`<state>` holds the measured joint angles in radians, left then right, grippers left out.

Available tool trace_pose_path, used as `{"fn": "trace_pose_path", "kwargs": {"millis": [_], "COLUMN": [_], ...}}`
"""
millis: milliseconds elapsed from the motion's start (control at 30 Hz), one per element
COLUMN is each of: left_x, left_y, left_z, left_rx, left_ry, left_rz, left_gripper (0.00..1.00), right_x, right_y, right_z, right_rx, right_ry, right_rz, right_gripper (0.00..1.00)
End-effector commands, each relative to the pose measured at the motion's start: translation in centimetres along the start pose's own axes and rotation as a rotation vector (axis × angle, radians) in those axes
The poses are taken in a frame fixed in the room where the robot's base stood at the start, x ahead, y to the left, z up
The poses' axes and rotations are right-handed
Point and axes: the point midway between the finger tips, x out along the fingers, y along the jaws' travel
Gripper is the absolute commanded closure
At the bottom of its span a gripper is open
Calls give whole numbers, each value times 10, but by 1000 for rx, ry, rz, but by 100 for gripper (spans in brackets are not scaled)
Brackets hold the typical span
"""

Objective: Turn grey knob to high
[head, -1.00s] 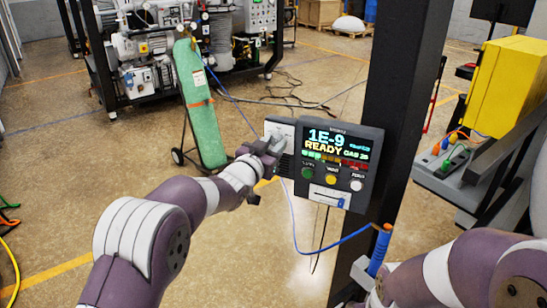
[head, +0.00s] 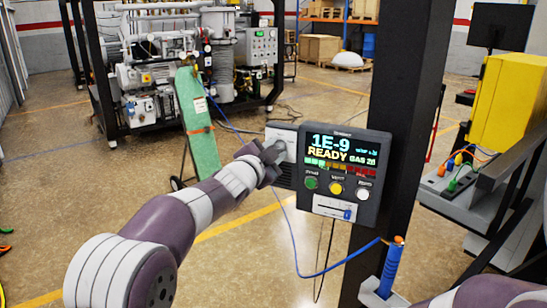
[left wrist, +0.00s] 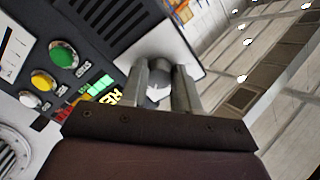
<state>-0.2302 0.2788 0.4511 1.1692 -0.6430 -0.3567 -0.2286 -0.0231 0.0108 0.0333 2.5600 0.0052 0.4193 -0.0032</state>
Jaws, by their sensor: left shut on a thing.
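The grey knob (left wrist: 158,84) sits on a pale plate (head: 283,141) at the left side of a dark control box (head: 372,189). My left gripper (left wrist: 162,88) is shut on the knob, with one finger on each side of it in the left wrist view. In the head view the left gripper (head: 272,152) is at the plate and mostly hides the knob. Any high mark around the knob cannot be made out. My right gripper is not in view; only part of my right arm shows at the lower right.
The box's screen (head: 340,149) reads 1E-9 READY. A black post (head: 405,70) stands behind. A blue cable (head: 335,266) hangs below.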

Motion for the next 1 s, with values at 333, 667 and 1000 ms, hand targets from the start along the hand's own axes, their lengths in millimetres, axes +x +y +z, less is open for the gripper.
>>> {"fn": "trace_pose_path", "kwargs": {"millis": [333,667,1000], "left_x": [0,0,-2], "left_y": [1,1,1], "left_z": [0,0,0], "left_rx": [36,35,34], "left_ry": [-1,-1,-1], "left_rz": [2,2,0], "left_gripper": [99,46,44], "right_x": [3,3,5], "right_y": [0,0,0], "right_z": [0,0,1], "right_rx": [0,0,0], "right_ry": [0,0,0], "right_rz": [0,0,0], "right_gripper": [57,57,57]}}
